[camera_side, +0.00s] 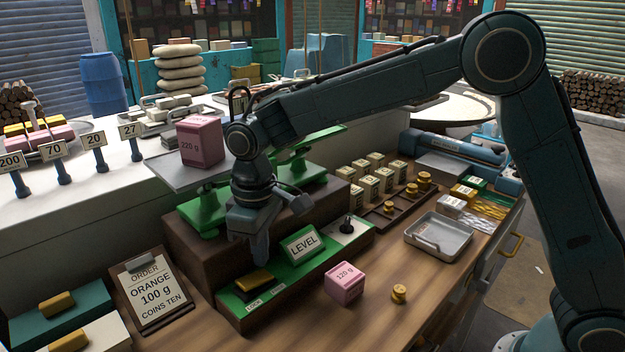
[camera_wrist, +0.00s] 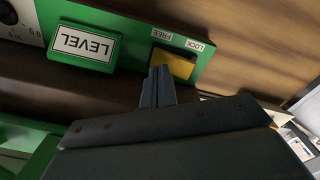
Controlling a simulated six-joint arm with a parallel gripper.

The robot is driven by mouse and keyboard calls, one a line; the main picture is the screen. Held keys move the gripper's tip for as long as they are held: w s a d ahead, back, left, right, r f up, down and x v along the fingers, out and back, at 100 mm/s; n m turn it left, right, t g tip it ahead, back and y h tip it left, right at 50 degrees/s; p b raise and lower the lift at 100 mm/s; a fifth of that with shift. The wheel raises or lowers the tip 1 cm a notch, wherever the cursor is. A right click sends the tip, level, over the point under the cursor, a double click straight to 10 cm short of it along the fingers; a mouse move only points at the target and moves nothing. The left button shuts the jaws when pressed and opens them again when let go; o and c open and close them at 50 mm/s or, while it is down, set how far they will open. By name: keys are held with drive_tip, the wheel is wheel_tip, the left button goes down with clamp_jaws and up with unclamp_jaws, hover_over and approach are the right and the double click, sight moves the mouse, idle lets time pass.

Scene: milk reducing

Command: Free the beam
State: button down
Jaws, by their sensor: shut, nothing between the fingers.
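A yellow sliding block (camera_side: 254,281) sits in a dark slot on the green front panel (camera_side: 327,258), by small LOCK and FREE labels. It also shows in the wrist view (camera_wrist: 177,65), with the FREE label (camera_wrist: 161,35) and LOCK label (camera_wrist: 195,44) along one side. I cannot tell which label it lines up with. My gripper (camera_side: 260,256) is shut and empty, pointing down just behind the block. In the wrist view its fingertips (camera_wrist: 160,72) overlap the block's edge; contact is unclear. The green balance (camera_side: 208,212) stands behind, its beam partly hidden by my arm.
A pink 220 g block (camera_side: 199,141) sits on the balance's left pan (camera_side: 172,177). A LEVEL sign (camera_side: 302,243) and a dark knob (camera_side: 347,224) are right of the slider. A pink 120 g block (camera_side: 344,283), coins (camera_side: 399,293) and metal tray (camera_side: 412,235) are on the counter.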

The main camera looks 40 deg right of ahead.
sight(266, 274)
drive_tip(key=shift+r, duration=2.3)
drive_tip(key=s+d+r+m+t, duration=0.3)
drive_tip(key=s+d+r, duration=0.6)
drive_tip(key=s+d, duration=0.25)
drive_tip(key=s+d+f+m+t, duration=0.1)
drive_tip(key=s+d, duration=0.3)
drive_tip(key=s, duration=0.3)
drive_tip(key=s+d+f+m+t, duration=0.1)
drive_tip(key=s+d, duration=0.3)
drive_tip(key=s, duration=0.4)
drive_tip(key=shift+d+f+m+t, duration=0.3)
drive_tip(key=shift+d+f+m, duration=0.1)
drive_tip(key=shift+f+m, duration=0.15)
